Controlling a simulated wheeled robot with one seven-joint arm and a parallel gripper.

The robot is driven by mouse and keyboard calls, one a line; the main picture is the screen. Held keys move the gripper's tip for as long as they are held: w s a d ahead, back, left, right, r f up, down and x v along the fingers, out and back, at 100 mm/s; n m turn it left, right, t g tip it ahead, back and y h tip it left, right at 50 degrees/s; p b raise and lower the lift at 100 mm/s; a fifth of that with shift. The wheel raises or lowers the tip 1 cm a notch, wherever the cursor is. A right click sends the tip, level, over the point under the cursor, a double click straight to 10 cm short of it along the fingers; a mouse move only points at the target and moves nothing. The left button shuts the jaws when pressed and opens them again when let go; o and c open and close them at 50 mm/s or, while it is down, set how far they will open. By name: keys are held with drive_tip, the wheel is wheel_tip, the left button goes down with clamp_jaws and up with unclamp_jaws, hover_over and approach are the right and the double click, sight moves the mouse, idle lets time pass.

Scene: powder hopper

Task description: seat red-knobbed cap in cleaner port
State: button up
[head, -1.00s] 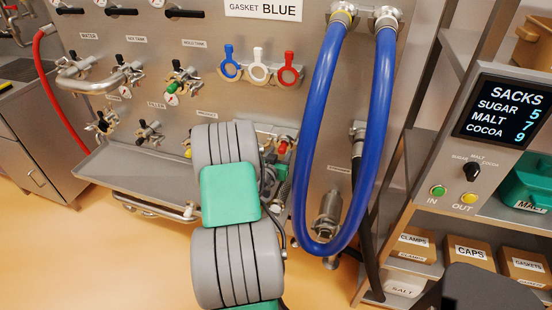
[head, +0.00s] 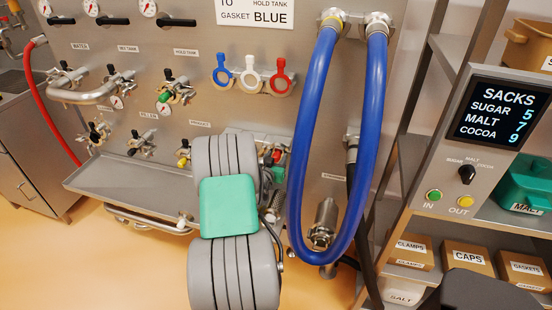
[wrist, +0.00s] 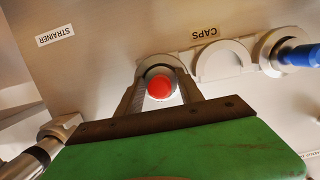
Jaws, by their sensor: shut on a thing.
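The red-knobbed cap (wrist: 160,89) is between the two fingers of my gripper (wrist: 160,80) in the wrist view, and the gripper is shut on it. Its grey body lies in front of the left end of the caps rack. I cannot tell whether it touches the rack. In the head view the red knob (head: 276,157) shows just right of my arm, while my gripper is mostly hidden behind the arm. I cannot pick out the cleaner port by any readable label.
The caps rack (wrist: 222,62) has an empty middle slot and a blue-knobbed cap (wrist: 299,56) at its right. A metal pipe fitting (wrist: 45,150) is close on the lower left. The blue hose loop (head: 372,150) hangs right of my arm. A drip tray (head: 130,180) is left.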

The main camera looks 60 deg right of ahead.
sight(276, 155)
clamp_jaws()
drive_tip(key=shift+r+p, duration=1.3)
drive_tip(key=shift+r, duration=1.3)
drive_tip(key=f+b+v, duration=0.1)
drive_tip(key=b+v, duration=0.1)
drive_tip(key=v, duration=0.6)
drive_tip(key=shift+a+f+b, duration=0.35)
drive_tip(key=shift+a+f, duration=0.05)
drive_tip(key=shift+a, duration=0.2)
drive_tip(key=shift+s, duration=0.1)
